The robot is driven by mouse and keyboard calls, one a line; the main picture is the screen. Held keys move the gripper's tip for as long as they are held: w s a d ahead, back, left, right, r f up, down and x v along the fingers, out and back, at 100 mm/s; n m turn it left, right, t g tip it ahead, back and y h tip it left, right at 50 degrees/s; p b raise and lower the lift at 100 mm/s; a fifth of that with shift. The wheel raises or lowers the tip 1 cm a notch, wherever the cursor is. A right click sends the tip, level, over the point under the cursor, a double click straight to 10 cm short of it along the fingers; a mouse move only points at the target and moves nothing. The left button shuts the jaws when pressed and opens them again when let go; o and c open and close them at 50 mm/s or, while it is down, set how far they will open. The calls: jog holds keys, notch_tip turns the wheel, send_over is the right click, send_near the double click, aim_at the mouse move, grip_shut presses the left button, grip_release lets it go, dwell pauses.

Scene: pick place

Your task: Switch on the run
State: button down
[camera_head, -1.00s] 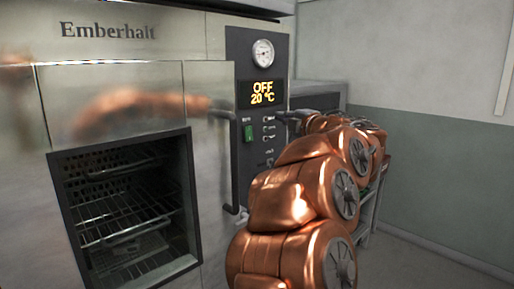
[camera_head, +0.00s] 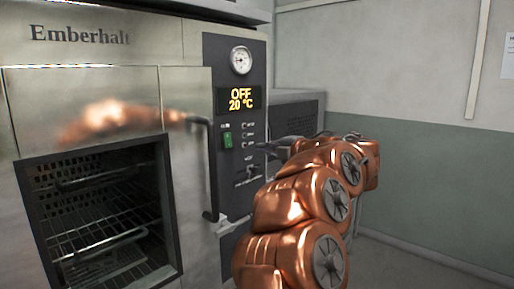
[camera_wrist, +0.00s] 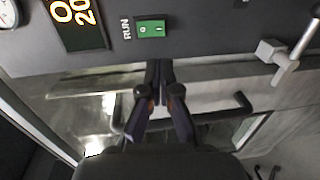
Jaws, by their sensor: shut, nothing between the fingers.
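The RUN switch (camera_head: 227,140) is a small green rocker on the oven's dark control panel, below the display (camera_head: 240,99) reading OFF and 20 °C. In the wrist view the green switch (camera_wrist: 151,28) shows beside the word RUN, just beyond my fingertips; which side is pressed in is unclear. My gripper (camera_wrist: 159,65) is shut and empty, its fingers pointing towards the panel. In the head view my gripper (camera_head: 264,146) is right of the switch and slightly lower, partly hidden by its own arm. I cannot tell the exact gap; no contact shows.
The oven door (camera_head: 187,180) is closed, with a dark vertical handle (camera_head: 209,170) left of the panel. A pale metal lever (camera_wrist: 281,58) sticks out of the panel right of the switch in the wrist view. A round gauge (camera_head: 241,60) sits above the display.

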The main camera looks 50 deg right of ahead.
aim_at(229, 145)
jog(key=w, duration=0.4)
jog(key=w+f+p, duration=0.1)
jog(key=w, duration=0.3)
jog(key=w+p, duration=0.1)
jog(key=w, duration=0.3)
jog(key=shift+w+d+f, duration=0.15)
jog(key=shift+w+f, duration=0.05)
jog(key=shift+f, duration=0.1)
jog(key=shift+f, duration=0.1)
jog(key=shift+w+f+t+b, duration=0.3)
jog(key=shift+t+b, duration=0.1)
jog(key=shift+b, duration=0.6)
jog(key=shift+s+r+p, duration=0.1)
jog(key=shift+r+p, duration=0.25)
jog(key=shift+p, duration=0.05)
jog(key=s+f+b, duration=0.1)
jog(key=s+b, duration=0.1)
jog(key=s, duration=1.2)
jog(key=shift+a+f, duration=0.2)
jog(key=shift+f, duration=0.15)
jog(key=shift+w, duration=0.1)
